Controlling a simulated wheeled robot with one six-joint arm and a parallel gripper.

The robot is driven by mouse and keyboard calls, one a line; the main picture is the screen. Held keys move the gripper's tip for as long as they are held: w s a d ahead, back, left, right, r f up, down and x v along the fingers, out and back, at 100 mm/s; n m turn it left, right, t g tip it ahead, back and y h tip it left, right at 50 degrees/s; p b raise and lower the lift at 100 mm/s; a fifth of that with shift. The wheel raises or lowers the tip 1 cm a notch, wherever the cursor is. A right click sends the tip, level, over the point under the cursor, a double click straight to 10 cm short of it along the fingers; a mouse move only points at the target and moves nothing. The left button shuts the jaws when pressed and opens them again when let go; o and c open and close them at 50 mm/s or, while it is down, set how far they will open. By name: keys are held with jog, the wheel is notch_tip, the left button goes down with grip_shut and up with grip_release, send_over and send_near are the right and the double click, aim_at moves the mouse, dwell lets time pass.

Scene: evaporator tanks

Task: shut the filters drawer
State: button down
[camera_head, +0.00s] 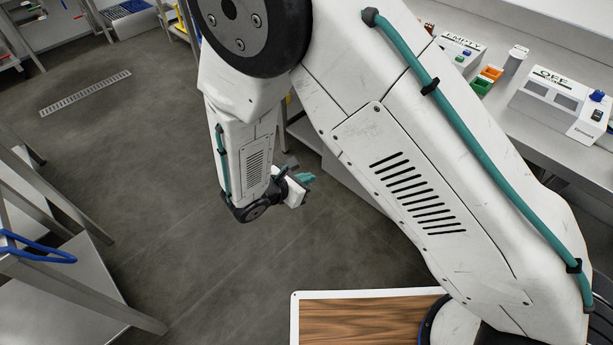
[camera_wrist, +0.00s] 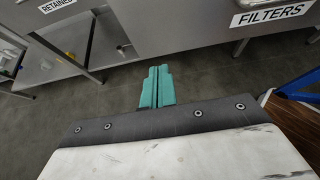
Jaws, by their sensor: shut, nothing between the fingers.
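The filters drawer shows in the wrist view as a grey front with a white FILTERS label (camera_wrist: 272,14) at the top right. I cannot tell how far the drawer stands out. My gripper's teal fingers (camera_wrist: 157,86) are shut and empty, pointing toward the grey bench front, to the left of and below the label. In the head view my gripper (camera_head: 307,179) hangs over the floor beside the bench, and my arm hides most of the drawer fronts.
A RETAINS label (camera_wrist: 57,4) is at the top left of the wrist view, with a metal shelf (camera_wrist: 50,70) below. The bench (camera_head: 510,125) at right carries EMPTY and OFF boxes. A blue hose (camera_head: 40,250) hangs at left. Open floor (camera_head: 200,270) lies left of my arm.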

send_near(336, 164)
jog(key=x, duration=0.5)
jog(key=shift+d+f, duration=0.1)
jog(key=shift+f, duration=0.2)
jog(key=shift+w+d, duration=0.3)
jog(key=shift+d, duration=0.05)
